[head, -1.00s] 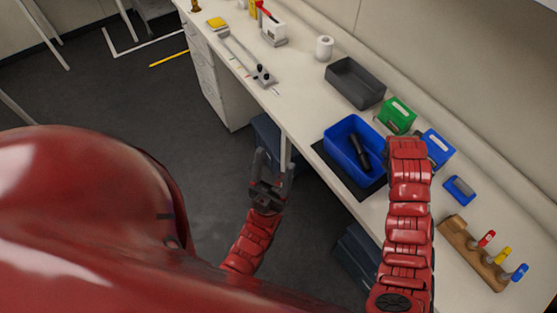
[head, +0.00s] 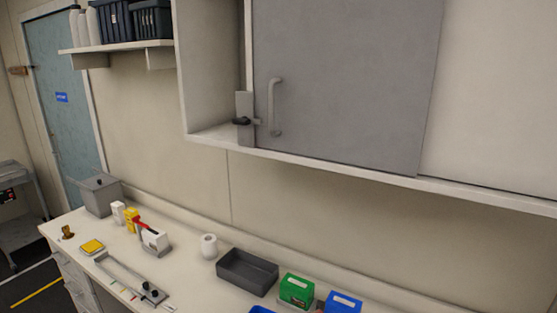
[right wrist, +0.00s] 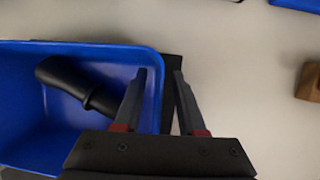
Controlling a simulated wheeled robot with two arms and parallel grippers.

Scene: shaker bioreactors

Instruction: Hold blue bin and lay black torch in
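The blue bin (right wrist: 30,128) fills the left of the right wrist view. The black torch (right wrist: 68,82) lies inside it, with its far end hidden toward my gripper. My right gripper (right wrist: 161,72) is at the bin's right wall, one finger on the inner side and one outside over a black mat. The fingers are apart with the rim between them, and a gap shows beside the outer finger. In the head view only a sliver of the blue bin (head: 262,309) shows at the bottom edge. My left gripper is not in view.
A dark grey bin (head: 247,272), green box (head: 296,290) and blue box (head: 342,303) stand on the bench. A wall cabinet with a grey door (head: 345,85) hangs above. A wooden block (right wrist: 309,82) lies right of my right gripper.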

